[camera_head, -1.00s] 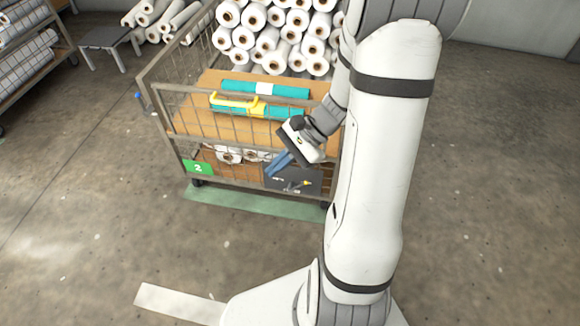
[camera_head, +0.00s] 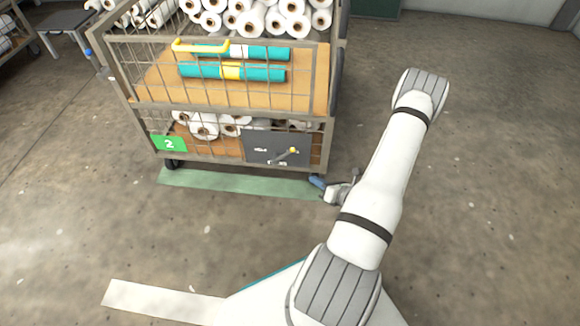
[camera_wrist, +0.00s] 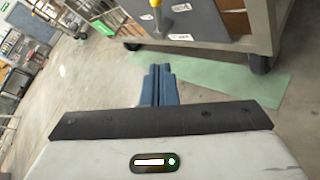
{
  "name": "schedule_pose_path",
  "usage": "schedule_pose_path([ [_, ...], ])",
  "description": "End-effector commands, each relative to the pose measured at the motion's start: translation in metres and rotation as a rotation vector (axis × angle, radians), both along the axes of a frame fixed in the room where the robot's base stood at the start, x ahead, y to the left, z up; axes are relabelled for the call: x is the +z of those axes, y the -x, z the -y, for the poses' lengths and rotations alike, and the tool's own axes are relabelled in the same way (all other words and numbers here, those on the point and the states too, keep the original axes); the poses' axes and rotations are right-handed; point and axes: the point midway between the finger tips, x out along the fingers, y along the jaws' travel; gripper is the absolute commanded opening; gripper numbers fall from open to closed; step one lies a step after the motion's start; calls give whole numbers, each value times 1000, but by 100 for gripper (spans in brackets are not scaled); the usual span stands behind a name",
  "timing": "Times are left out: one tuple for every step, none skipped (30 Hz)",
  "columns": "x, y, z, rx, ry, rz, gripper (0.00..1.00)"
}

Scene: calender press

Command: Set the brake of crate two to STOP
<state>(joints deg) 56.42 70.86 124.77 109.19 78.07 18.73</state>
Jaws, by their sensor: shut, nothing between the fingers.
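Crate two (camera_head: 220,107) is a wire-mesh cart with a green "2" sign (camera_head: 160,143) at its lower left. A dark grey brake plate (camera_head: 252,154) sits at its lower right, with a short lever (camera_head: 292,151) whose yellow knob points up and right. The plate's white labels are too small to read. The plate (camera_wrist: 196,15) and the yellow-ended lever (camera_wrist: 157,4) also show in the wrist view, cut by the top edge. My gripper (camera_head: 313,180) is low, right of and below the plate, apart from the lever. Its blue fingers (camera_wrist: 158,70) are shut and empty.
A green floor strip (camera_head: 225,183) lies under the crate's front. A caster (camera_wrist: 262,64) stands near the gripper at the crate's corner. Teal rolls and a yellow handle (camera_head: 200,46) are higher on the crate. The floor to the right is clear.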

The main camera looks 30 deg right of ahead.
Motion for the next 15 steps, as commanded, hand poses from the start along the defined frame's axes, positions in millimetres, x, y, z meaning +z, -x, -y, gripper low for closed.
schedule_pose_path([
  [-1,0,1,-3,-1,-1,0],
  [0,0,1,-4,-1,0,0],
  [0,0,1,-2,0,0,0],
  [0,0,0,-2,0,0,0],
  [0,0,0,-2,0,0,0],
  [0,0,0,-2,-1,0,0],
  [0,0,0,-2,-1,0,0],
  [0,0,0,-1,0,0,0],
  [0,0,0,-1,0,0,0],
  [0,-1,0,0,0,0,0],
  [-1,-2,-1,0,0,0,0],
  [-2,-4,-2,2,1,0,0],
  [-3,-7,-2,3,1,1,0],
  [-4,-10,-4,3,1,0,0],
  [-6,-14,-5,3,1,0,0],
])
